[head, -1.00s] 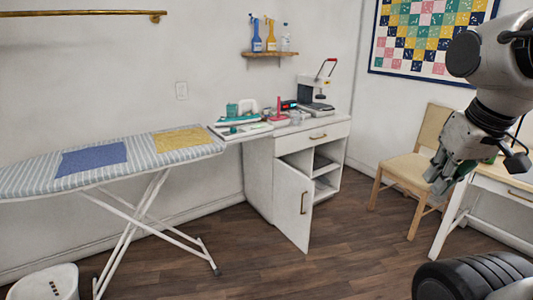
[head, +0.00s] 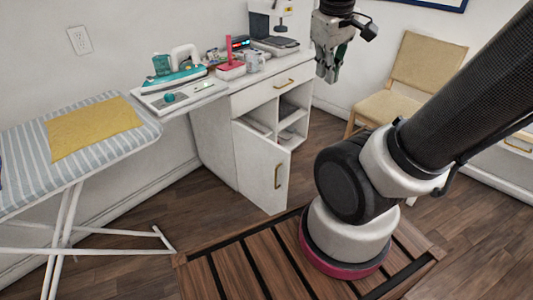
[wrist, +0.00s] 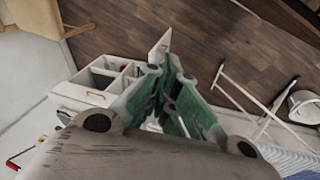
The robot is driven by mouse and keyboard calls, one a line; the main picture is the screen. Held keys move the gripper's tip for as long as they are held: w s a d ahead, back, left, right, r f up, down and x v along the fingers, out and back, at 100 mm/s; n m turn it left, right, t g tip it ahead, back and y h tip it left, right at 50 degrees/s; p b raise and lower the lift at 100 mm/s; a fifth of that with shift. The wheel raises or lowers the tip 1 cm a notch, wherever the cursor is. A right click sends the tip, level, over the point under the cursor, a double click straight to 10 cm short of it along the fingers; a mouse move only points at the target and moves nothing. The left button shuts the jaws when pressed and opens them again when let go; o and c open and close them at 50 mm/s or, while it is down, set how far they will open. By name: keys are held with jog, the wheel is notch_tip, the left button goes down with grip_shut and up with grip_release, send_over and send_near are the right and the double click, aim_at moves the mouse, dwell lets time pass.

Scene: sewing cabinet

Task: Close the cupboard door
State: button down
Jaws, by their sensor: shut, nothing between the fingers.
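The white cupboard door (head: 262,166) stands open at the lower front of the white sewing cabinet (head: 213,158), swung out over the floor. Its brass handle (head: 278,176) faces outward. Open shelves (head: 291,125) show to the right of the door. My gripper (head: 327,78) is in the air at the cabinet's right end, above the door's height in the picture and apart from it. It is shut and empty. In the wrist view the gripper (wrist: 173,62) points toward the floor, and the door (wrist: 160,46) shows just beyond its fingertips; the cabinet (wrist: 105,82) is at left.
A striped ironing board (head: 70,150) with a yellow cloth stands at left. An iron (head: 178,76), a mug (head: 254,62) and a machine (head: 272,22) sit on top. A beige chair (head: 410,80) stands right of the cabinet. Wooden floor lies before the door.

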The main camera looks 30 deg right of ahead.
jog(key=w+f+n+g+h, duration=0.1)
jog(key=w+f+n+h, duration=0.3)
jog(key=w+f, duration=0.55)
jog(key=w+f+n+g+h, duration=0.1)
jog(key=w+f+n+h, duration=0.1)
jog(key=w+f+n, duration=0.75)
jog(key=w+a+f+n+t, duration=0.1)
jog(key=w+a+f, duration=0.2)
jog(key=w+f, duration=0.4)
jog(key=n+t, duration=0.1)
jog(key=n, duration=0.5)
send_near(278, 154)
notch_tip(278, 154, down, 3)
jog(key=s+a, duration=0.1)
jog(key=shift+t, duration=0.3)
jog(key=shift+w+d+f, duration=0.1)
jog(key=shift+w+d, duration=0.15)
jog(key=shift+d, duration=0.4)
jog(key=shift+w+d+f, duration=0.1)
jog(key=shift+w+d, duration=0.15)
jog(key=shift+d, duration=0.4)
jog(key=shift+w+d+f, duration=0.1)
jog(key=shift+w+d, duration=0.2)
jog(key=shift+d, duration=0.35)
jog(key=shift+d, duration=0.1)
